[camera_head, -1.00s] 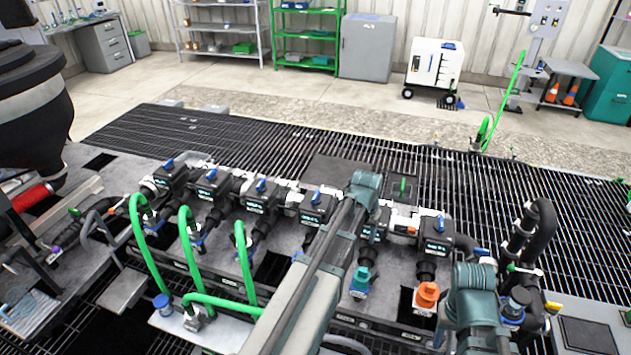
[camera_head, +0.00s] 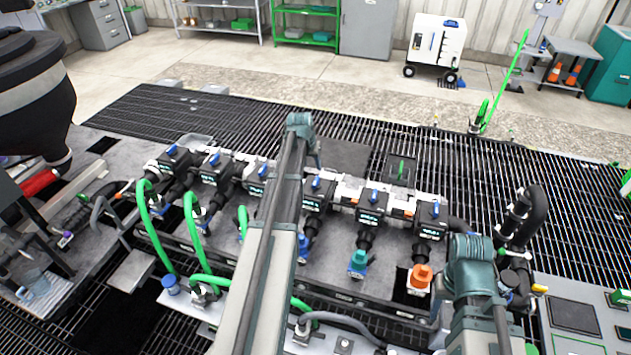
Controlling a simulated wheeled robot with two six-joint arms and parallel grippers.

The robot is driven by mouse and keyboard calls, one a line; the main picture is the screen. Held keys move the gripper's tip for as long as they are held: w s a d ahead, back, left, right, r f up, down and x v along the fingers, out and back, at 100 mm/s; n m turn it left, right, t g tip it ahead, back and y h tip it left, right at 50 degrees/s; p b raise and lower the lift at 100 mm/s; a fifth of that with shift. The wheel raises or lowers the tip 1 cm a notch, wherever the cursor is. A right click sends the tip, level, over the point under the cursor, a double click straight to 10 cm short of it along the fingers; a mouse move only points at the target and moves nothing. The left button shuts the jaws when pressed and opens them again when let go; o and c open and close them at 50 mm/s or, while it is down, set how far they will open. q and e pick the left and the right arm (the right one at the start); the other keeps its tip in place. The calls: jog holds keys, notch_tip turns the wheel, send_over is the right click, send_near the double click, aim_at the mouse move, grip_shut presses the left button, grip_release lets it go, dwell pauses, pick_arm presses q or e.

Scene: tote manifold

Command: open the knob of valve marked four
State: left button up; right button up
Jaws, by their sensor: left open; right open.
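A row of black valve units with blue knobs runs across the manifold in the head view. From left they include the first valve (camera_head: 172,165), the second valve (camera_head: 214,171), the third valve (camera_head: 257,181), one just right of my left arm (camera_head: 314,198), one with a teal fitting below it (camera_head: 370,211), and the right-end valve (camera_head: 432,222). Their small label marks are too small to read, so I cannot confirm which is marked four. My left arm crosses the row between the third valve and the one to its right. Neither gripper's jaws can be seen.
Green hoses (camera_head: 190,230) loop in front of the left valves. A teal fitting (camera_head: 358,260) and an orange fitting (camera_head: 419,278) stand below the right valves. A black bent pipe (camera_head: 530,215) rises at right. Dark floor grating (camera_head: 300,130) lies behind the manifold.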

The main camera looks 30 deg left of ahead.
aim_at(316, 180)
pick_arm(q)
jog(key=b+x, duration=1.1)
jog(key=x, duration=0.1)
jog(key=shift+w+f, duration=0.1)
jog(key=shift+f, duration=0.25)
jog(key=shift+r, duration=0.1)
jog(key=shift+c, duration=0.3)
grip_shut()
